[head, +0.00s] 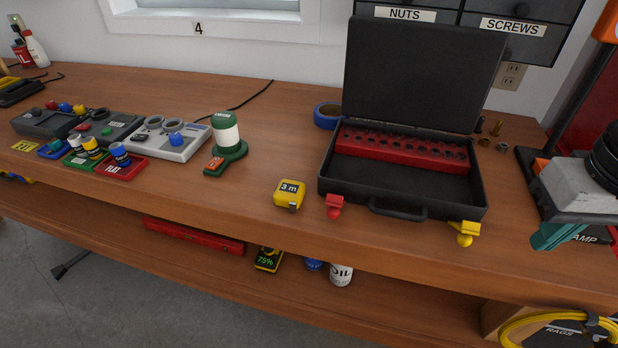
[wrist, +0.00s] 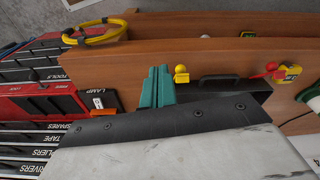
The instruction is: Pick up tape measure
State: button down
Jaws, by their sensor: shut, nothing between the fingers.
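The yellow tape measure (head: 288,194), marked "3 m", sits on the wooden workbench near its front edge, left of the open black case. It also shows in the wrist view, at the far right (wrist: 292,72), next to the case's red latch. My gripper (head: 550,238) is at the right end of the bench, right of the case and well apart from the tape measure. In the wrist view its teal fingers (wrist: 155,88) are together, with nothing between them.
The black case (head: 408,204) stands open, with a red latch (head: 334,206) and a yellow latch (head: 464,233) at its front. A green-and-white canister (head: 226,136) stands left of the tape measure. Bare bench top lies between them. Blue tape (head: 326,116) lies behind.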

aim_at(288, 193)
jog(key=u, duration=2.85)
jog(key=i, duration=3.05)
jog(key=z, duration=4.95)
